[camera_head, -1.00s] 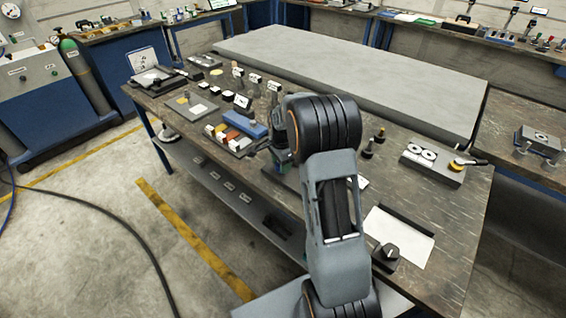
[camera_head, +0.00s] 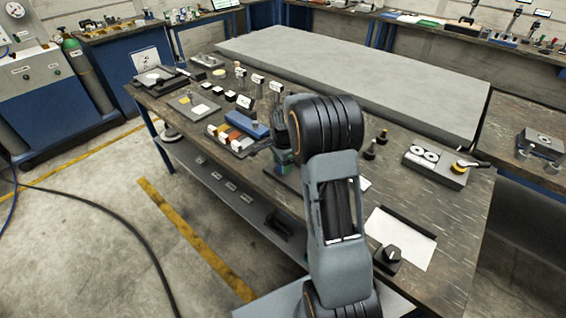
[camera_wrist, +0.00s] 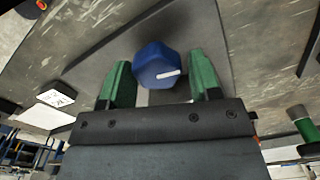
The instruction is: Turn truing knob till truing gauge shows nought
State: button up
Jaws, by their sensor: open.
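A blue faceted knob (camera_wrist: 152,60) with a white pointer line shows at the upper middle of the wrist view, on a dark grey plate (camera_wrist: 200,28). I take it to be the truing knob. My gripper (camera_wrist: 158,68) is open, with one green finger on each side of the knob. Gaps show between the fingers and the knob, and I cannot tell how far it stands from the tips. The pointer line points right and slightly up. In the head view my own arm hides the knob and most of the gripper. I cannot make out a truing gauge reading.
In the head view, a tray of coloured blocks (camera_head: 232,138), a grey two-dial box (camera_head: 436,166) and a black knob (camera_head: 391,254) share the bench.

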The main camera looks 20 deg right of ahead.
jog(key=shift+r, duration=0.1)
notch_tip(320, 180, up, 14)
jog(key=shift+f, duration=0.2)
dwell(0.4)
jog(key=shift+o, duration=1.4)
jog(key=shift+r+p, duration=0.4)
jog(key=shift+p, duration=0.25)
notch_tip(320, 180, down, 15)
jog(key=n+p, duration=0.2)
jog(key=n, duration=0.9)
jog(key=shift+s, duration=0.15)
jog(key=shift+c, duration=0.3)
